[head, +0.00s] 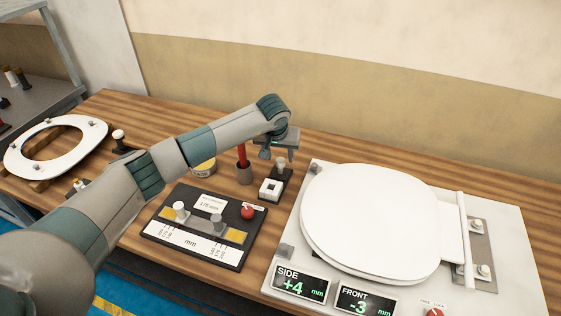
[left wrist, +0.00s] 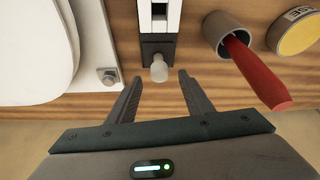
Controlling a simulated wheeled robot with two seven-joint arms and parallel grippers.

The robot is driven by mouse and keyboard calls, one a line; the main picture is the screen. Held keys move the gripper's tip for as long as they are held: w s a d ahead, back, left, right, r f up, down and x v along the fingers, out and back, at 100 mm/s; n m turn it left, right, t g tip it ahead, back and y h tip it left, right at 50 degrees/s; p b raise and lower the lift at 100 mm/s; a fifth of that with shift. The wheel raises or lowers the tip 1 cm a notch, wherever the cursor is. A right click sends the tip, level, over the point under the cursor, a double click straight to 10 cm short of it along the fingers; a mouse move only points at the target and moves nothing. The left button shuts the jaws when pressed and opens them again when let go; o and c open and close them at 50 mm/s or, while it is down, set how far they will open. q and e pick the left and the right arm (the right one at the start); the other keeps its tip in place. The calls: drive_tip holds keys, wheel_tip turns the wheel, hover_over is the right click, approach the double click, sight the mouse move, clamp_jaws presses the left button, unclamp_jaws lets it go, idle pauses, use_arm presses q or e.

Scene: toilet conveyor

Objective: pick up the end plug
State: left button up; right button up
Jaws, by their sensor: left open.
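The end plug appears to be the small pale, rounded plug (head: 281,163) standing on a dark base (head: 284,184) near the middle of the workbench. In the left wrist view the plug (left wrist: 159,70) shows at the near end of its dark base (left wrist: 158,46). My left gripper (head: 278,150) is over the plug, pointing down. In the left wrist view its fingers (left wrist: 160,76) are open. The plug lies in line with the gap, close to the fingertips, with clear space on both sides. I cannot tell their height difference. My right gripper is not in view.
A grey cup (head: 244,175) with a red-handled tool stands left of the plug. A white square block (head: 270,189) sits in front. A yellow-labelled tin (head: 203,169) and measuring board (head: 205,225) are further left; a white toilet seat (head: 370,220) on its fixture is right.

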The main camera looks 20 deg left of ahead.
use_arm(q)
drive_tip(key=shift+x, duration=1.15)
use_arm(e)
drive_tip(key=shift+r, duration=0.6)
use_arm(q)
drive_tip(key=shift+c, duration=0.4)
drive_tip(key=c, duration=1)
drive_tip(key=shift+c, duration=0.2)
drive_tip(key=shift+r, duration=0.1)
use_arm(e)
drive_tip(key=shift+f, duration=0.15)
